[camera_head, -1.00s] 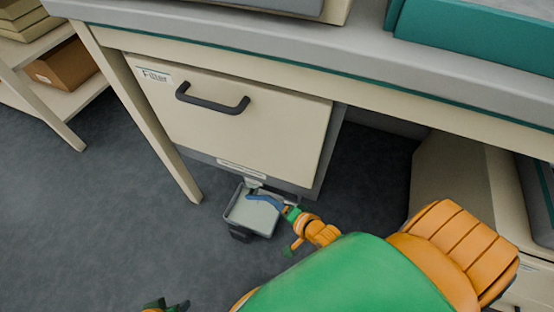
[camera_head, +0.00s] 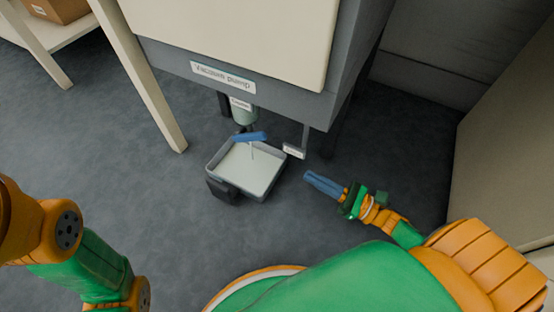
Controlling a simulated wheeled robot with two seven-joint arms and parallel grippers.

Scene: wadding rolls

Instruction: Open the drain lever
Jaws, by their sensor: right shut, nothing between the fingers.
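The drain lever (camera_head: 250,137) is a small blue handle under the vacuum pump cabinet. It lies roughly crosswise below a greenish drain fitting (camera_head: 243,115), just above the back of a grey tray (camera_head: 218,176) on the floor. A thin pale line runs down from near the lever into the tray. My right gripper (camera_head: 309,178) is right of the tray and apart from the lever. Its blue fingers are shut and empty. My left arm shows at the lower left, but its gripper is out of view.
The vacuum pump cabinet (camera_head: 225,45) hangs over the lever. A small label tag (camera_head: 294,151) is right of the tray. A table leg (camera_head: 145,90) stands at left, a shelf with a box (camera_head: 58,8) at upper left, a pale cabinet (camera_head: 505,150) at right. The floor between is clear.

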